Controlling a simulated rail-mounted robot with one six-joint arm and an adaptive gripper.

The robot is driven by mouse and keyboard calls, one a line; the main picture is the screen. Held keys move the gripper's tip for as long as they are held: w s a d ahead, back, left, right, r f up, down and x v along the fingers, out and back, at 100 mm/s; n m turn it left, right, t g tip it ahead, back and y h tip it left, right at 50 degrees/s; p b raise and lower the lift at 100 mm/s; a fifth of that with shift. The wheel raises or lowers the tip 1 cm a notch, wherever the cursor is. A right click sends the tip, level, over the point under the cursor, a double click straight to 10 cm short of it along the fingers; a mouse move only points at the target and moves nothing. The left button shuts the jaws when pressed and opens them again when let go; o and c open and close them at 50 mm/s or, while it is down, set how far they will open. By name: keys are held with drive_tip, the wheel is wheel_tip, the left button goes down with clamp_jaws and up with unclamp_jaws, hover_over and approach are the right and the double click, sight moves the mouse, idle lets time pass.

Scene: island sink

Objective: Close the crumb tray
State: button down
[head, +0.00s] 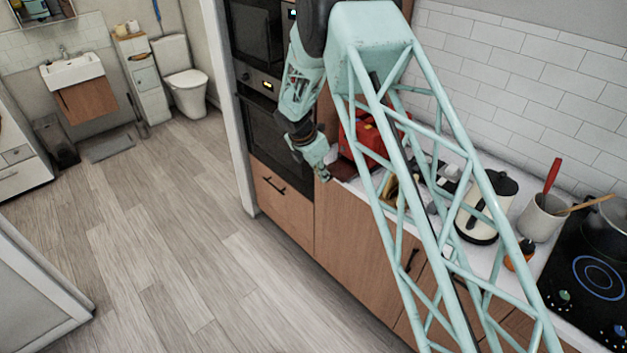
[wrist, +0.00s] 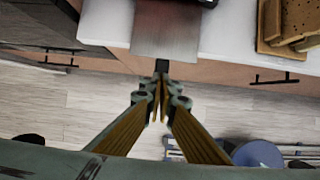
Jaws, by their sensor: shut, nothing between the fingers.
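Bread slices (wrist: 290,22) lie on the counter right of the tray. A kettle (head: 486,207), a utensil pot (head: 542,217) and a hob (head: 596,270) are farther along. Drawer handles (wrist: 274,79) stick out below the counter. The floor (head: 200,240) in front is clear.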

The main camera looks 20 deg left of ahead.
sight(342, 170)
drive_tip(key=w+d, duration=0.1)
drive_tip(key=w, duration=0.2)
drive_tip(key=w+d+p, duration=0.1)
drive_tip(key=w+d, duration=0.1)
drive_tip(key=w, duration=0.1)
drive_tip(key=w+d, duration=0.2)
drive_tip(key=w, duration=0.1)
drive_tip(key=shift+w+d+p, duration=0.15)
drive_tip(key=shift+d+p, duration=0.1)
drive_tip(key=shift+p, duration=0.1)
drive_tip(key=shift+s+a, duration=0.35)
drive_tip(key=shift+s, duration=0.35)
drive_tip(key=shift+s+a+r+b, duration=0.1)
drive_tip(key=shift+s+a+b, duration=0.15)
drive_tip(key=shift+s+a, duration=0.25)
drive_tip(key=shift+s+a+r+b, duration=0.1)
drive_tip(key=shift+s+a+b, duration=0.15)
drive_tip(key=shift+s, duration=0.35)
drive_tip(key=v, duration=0.9)
drive_tip(key=shift+r+b, duration=0.25)
drive_tip(key=shift+b, duration=0.05)
drive_tip(key=shift+s, duration=0.1)
